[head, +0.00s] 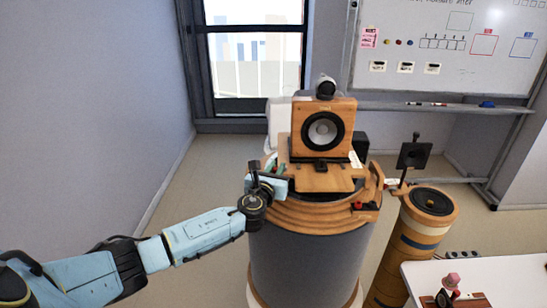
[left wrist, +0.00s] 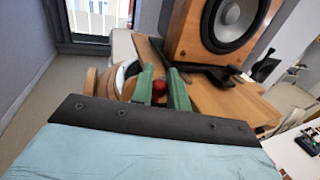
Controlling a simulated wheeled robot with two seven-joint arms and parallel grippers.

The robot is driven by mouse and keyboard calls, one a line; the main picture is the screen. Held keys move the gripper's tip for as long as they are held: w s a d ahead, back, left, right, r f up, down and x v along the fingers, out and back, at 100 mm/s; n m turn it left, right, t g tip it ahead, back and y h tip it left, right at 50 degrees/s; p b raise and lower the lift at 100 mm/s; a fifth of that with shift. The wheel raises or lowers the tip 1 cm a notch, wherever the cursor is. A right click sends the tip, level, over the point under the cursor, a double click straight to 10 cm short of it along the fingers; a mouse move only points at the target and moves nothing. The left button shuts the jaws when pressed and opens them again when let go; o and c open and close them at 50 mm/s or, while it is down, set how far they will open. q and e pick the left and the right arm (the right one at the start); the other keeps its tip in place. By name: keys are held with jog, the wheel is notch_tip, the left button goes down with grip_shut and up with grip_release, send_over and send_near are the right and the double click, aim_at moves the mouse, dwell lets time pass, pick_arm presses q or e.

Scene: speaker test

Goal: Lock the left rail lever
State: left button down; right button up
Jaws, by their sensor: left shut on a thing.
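My left gripper (head: 271,167) reaches in from the left to the left side of the round wooden stand top. In the left wrist view its two green fingers (left wrist: 162,90) are shut on a red lever knob (left wrist: 159,88), with one finger on each side. The rest of the left rail lever is hidden behind the gripper, so its angle cannot be told. A red knob (head: 357,205) shows at the right side of the stand. My right gripper is not in view.
A wooden speaker (head: 322,132) stands on a wooden plate (head: 313,181) atop the large grey drum (head: 309,262). A smaller wooden column (head: 408,244) is close on the right. A white table (head: 510,275) is at the lower right. The floor at left is clear.

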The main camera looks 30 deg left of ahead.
pick_arm(q)
jog(key=shift+w+d+n+g+y+b, duration=0.1)
jog(key=shift+d+n+g+y+b, duration=0.25)
jog(key=shift+n+g+y, duration=0.95)
jog(key=shift+w+d+n+g+y+b, duration=0.15)
jog(key=shift+d+n+g+y, duration=0.4)
jog(key=shift+n+y, duration=0.85)
jog(key=shift+w+d+n+g+y+b, duration=0.1)
jog(key=shift+d+n+g+y+b, duration=0.25)
jog(key=shift+n+g+y, duration=1.05)
jog(key=shift+m+t+y, duration=0.35)
jog(key=shift+m+y, duration=0.15)
jog(key=shift+y, duration=0.1)
jog(key=c, duration=1.4)
grip_release()
jog(key=shift+s+d, duration=0.1)
jog(key=b+v, duration=0.1)
jog(key=v, duration=1.2)
